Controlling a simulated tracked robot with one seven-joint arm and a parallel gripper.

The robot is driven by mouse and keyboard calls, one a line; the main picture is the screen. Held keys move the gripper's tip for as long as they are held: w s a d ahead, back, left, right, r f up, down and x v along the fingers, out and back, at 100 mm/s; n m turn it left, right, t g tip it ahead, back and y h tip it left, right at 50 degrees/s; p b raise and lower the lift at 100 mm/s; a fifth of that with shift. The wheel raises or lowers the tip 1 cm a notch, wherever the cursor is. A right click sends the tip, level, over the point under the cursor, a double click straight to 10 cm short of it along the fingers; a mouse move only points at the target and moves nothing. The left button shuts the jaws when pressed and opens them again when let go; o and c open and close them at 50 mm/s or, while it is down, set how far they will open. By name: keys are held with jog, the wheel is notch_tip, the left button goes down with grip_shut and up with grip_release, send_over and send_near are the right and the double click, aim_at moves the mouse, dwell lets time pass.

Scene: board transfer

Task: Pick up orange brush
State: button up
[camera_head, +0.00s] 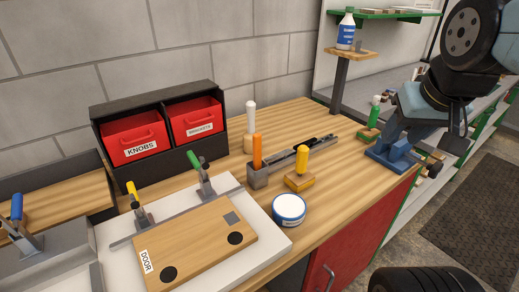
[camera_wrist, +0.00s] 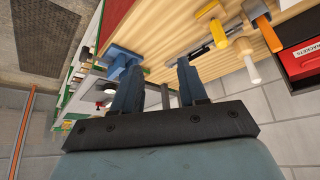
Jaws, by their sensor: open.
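The orange brush (camera_head: 257,152) stands upright with its orange handle up in a small grey holder (camera_head: 257,178) near the middle of the bench; its lower end is hidden inside. The orange handle also shows at the upper right of the wrist view (camera_wrist: 269,36). My gripper (camera_head: 398,129) is at the right end of the bench, well to the right of the brush. In the wrist view, my gripper (camera_wrist: 160,68) has its two blue fingers apart with nothing between them.
A yellow-handled brush (camera_head: 302,159) stands right of the holder and a white-handled one (camera_head: 251,117) behind it. A blue vise (camera_head: 392,157) sits at the bench corner near my gripper. A round tin (camera_head: 289,209), toggle clamps and red bins (camera_head: 136,138) are also around.

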jog(key=shift+o, duration=1.2)
jog(key=shift+w+a+r, duration=0.15)
jog(key=shift+w+a, duration=0.1)
jog(key=shift+a, duration=0.1)
jog(key=w+a+n+g, duration=0.3)
jog(key=w+a+n, duration=0.1)
jog(key=w+a, duration=0.75)
jog(key=w+a+f+n+g, duration=0.1)
jog(key=a, duration=0.4)
jog(key=w+a+f+n, duration=0.1)
jog(key=w+a, duration=0.1)
jog(key=a, duration=0.3)
jog(key=w+a+f+n+g, duration=0.1)
jog(key=w+a, duration=0.1)
jog(key=a, duration=0.3)
jog(key=shift+f+n+g, duration=0.3)
jog(key=shift+f, duration=0.4)
notch_tip(320, 180, down, 8)
jog(key=shift+r, duration=0.2)
send_over(257, 170)
jog(key=w, duration=0.1)
jog(key=shift+f, duration=2.65)
jog(key=shift+c, duration=0.4)
